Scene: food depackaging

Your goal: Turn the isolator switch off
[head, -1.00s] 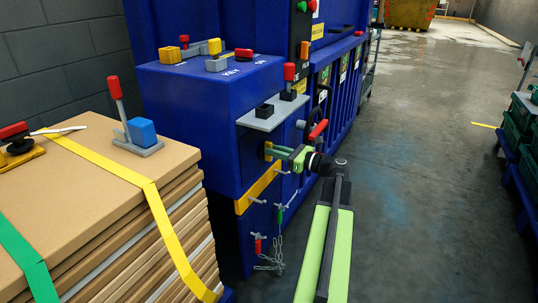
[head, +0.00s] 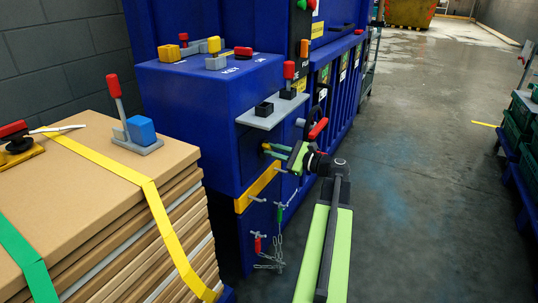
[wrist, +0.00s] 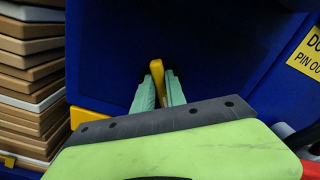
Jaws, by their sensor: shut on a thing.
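The isolator switch shows as a small yellow handle (wrist: 157,72) on the dark blue machine face in the wrist view. In the head view only a bit of its yellow (head: 266,146) shows at the fingertips. My gripper (wrist: 160,90) has one pale green finger on each side of the handle and is shut on it. In the head view my gripper (head: 272,151) reaches the machine's side face from the right. The fingers hide most of the switch there, and its markings cannot be read.
A grey shelf (head: 275,118) with a red-knobbed lever juts out above my gripper. A yellow bar (head: 258,189) with hanging chains is below. A red handle (head: 318,128) is close on the right. Strapped cardboard (head: 120,185) stands at left; floor (head: 430,200) at right is clear.

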